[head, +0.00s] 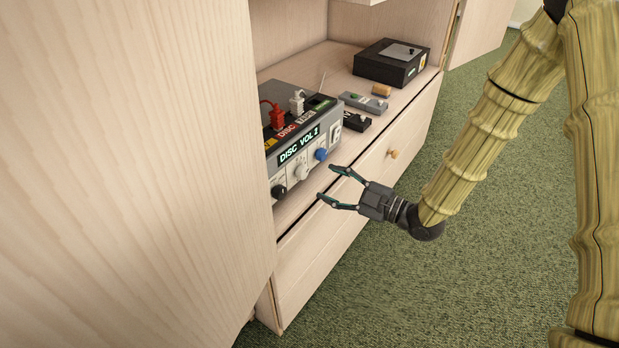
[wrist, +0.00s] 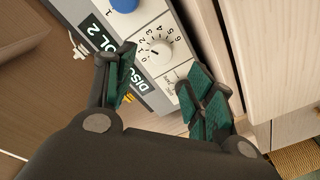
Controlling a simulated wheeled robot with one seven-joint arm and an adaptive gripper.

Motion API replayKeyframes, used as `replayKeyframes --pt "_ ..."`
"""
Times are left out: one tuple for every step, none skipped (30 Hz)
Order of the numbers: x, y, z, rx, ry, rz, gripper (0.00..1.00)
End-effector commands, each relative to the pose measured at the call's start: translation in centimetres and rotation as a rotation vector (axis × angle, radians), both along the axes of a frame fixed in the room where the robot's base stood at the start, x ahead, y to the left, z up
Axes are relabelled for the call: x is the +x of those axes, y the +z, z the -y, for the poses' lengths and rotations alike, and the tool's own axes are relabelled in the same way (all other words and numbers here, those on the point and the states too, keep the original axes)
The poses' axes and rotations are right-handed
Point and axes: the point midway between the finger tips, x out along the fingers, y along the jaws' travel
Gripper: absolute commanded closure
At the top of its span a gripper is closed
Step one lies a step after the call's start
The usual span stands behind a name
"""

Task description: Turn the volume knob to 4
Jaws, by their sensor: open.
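The white volume knob (head: 301,171) sits on the front of a grey audio unit (head: 335,133), between a blue knob (head: 321,154) and a black knob (head: 279,191). The unit's display (head: 299,145) reads "DISC VOL 2".
Red and white plugs (head: 277,115) stand on top of the unit. A black box (head: 391,62), a grey remote-like device (head: 364,102) and a small black item (head: 357,121) share the shelf. A cabinet panel (head: 130,160) fills the left. Green carpet (head: 450,270) is clear.

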Motion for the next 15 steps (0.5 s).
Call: replayKeyframes --pt "0.4 -0.2 -0.7 0.0 0.001 0.002 0.46" --pt "0.7 -0.2 -1.2 0.0 0.001 0.001 0.46" --pt "1.0 -0.2 -1.8 0.0 0.002 0.001 0.46" --pt "1.3 -0.2 -2.2 0.0 0.001 0.001 0.46" --pt "1.5 -0.2 -2.6 -0.001 0.001 0.001 0.46" --pt "1.9 -0.2 -3.1 0.0 0.001 0.001 0.46" --pt "2.1 -0.2 -3.5 0.001 0.001 0.0 0.46" --pt "2.2 -0.2 -3.8 0.001 0.001 0.0 0.46" --pt "2.5 -0.2 -4.2 0.001 0.0 -0.001 0.46" --pt "2.7 -0.2 -4.5 0.001 0.0 -0.001 0.46" --pt "2.9 -0.2 -4.8 0.0 -0.001 -0.001 0.46" --pt "3.0 -0.1 -5.1 -0.001 0.001 0.0 0.46" --pt "3.2 -0.1 -5.3 -0.001 0.001 0.0 0.46" --pt "3.3 -0.1 -5.5 -0.001 0.001 0.0 0.46" --pt "3.4 -0.1 -5.6 -0.001 -0.001 0.0 0.46"
